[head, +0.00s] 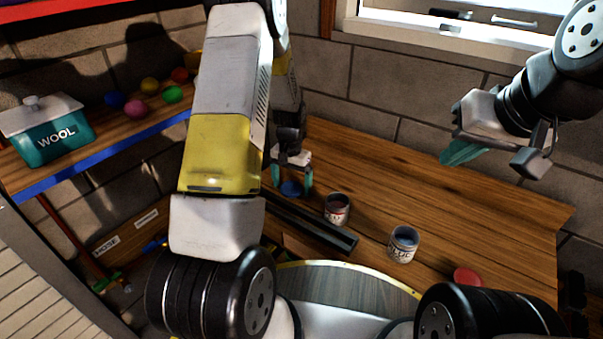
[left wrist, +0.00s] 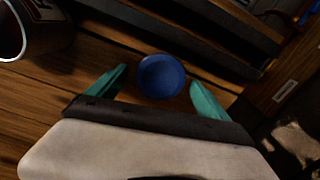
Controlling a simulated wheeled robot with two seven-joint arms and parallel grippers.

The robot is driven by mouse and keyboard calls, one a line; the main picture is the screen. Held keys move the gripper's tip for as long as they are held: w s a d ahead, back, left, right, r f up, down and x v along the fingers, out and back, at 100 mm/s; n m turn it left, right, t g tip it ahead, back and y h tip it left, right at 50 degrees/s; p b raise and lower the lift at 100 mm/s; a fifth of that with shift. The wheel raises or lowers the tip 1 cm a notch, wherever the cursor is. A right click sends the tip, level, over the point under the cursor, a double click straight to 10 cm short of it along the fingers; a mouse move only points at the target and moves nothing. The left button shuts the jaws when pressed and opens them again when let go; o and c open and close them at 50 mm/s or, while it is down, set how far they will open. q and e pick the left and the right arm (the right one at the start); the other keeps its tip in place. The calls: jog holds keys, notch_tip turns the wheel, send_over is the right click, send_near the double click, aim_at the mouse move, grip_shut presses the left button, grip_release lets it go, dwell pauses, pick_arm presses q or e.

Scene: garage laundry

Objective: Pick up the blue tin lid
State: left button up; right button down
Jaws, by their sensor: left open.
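The blue tin lid (head: 291,188) is a small round blue disc on the wooden workbench. My left gripper (head: 293,178) is open above it, with its teal fingers on either side. In the left wrist view the lid (left wrist: 162,76) shows between the two fingertips of the gripper (left wrist: 157,85), not gripped. I cannot tell whether the fingers touch it. My right gripper (head: 494,157) is raised over the right side of the bench, with its teal finger showing; its opening is unclear.
A red-labelled tin (head: 336,209) and a blue-labelled tin (head: 403,244) stand open on the workbench (head: 440,212). A red lid (head: 467,276) lies at the front right. A dark rail (head: 312,225) lies near the left edge. A shelf holds a wool box (head: 50,133) and several balls.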

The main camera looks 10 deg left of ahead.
pick_arm(q)
jog(key=shift+f, duration=0.3)
jog(key=c, duration=1.4)
jog(key=shift+r, duration=0.15)
